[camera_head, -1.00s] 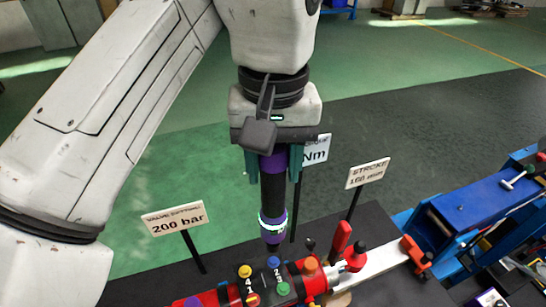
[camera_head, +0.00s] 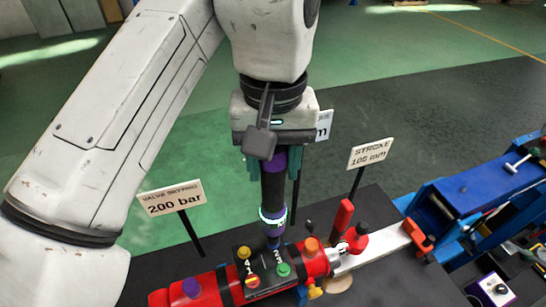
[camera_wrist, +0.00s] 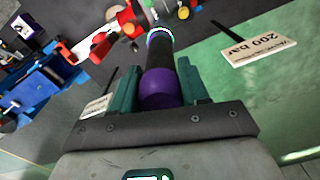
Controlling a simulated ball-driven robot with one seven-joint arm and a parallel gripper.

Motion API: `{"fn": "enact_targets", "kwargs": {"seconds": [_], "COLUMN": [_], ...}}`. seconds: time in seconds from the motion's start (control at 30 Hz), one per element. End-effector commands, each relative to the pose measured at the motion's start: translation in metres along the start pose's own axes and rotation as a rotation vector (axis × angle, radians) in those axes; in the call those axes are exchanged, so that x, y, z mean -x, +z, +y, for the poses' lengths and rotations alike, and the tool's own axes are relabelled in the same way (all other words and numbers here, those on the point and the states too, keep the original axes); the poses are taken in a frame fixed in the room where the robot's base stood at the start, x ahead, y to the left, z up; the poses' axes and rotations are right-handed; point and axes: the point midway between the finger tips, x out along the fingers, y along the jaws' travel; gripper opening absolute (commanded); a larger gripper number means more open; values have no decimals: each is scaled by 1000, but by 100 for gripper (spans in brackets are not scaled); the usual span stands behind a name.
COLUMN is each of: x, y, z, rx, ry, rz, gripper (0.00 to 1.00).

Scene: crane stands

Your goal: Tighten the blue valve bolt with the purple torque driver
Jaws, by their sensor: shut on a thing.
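My gripper (camera_head: 273,166) is shut on the purple torque driver (camera_head: 273,190), which hangs upright with its dark shaft and lit ring pointing down. In the wrist view, the driver's purple end (camera_wrist: 162,90) sits between my teal fingers (camera_wrist: 160,84). The driver's tip is at the dark valve block (camera_head: 262,264) on the red cylinder (camera_head: 215,278), over the place of the blue bolt. The tip hides the blue bolt, and I cannot tell whether they touch. A yellow bolt (camera_head: 244,252) and a green bolt (camera_head: 283,269) show beside the tip.
A "200 bar" sign (camera_head: 172,199) stands left and a stroke sign (camera_head: 370,153) right, both on thin posts. A red upright handle (camera_head: 344,215) and orange knob (camera_head: 311,243) rise near the driver. A blue machine (camera_head: 475,195) stands at right.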

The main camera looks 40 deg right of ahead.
Motion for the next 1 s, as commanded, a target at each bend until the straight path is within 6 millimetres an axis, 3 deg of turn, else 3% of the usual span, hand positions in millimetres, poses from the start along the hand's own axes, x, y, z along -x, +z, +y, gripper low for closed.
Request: {"fn": "enact_targets", "kwargs": {"seconds": [1.0], "x": [-10], "y": [0], "z": [0], "rx": [0], "ry": [0], "rz": [1], "gripper": [0]}}
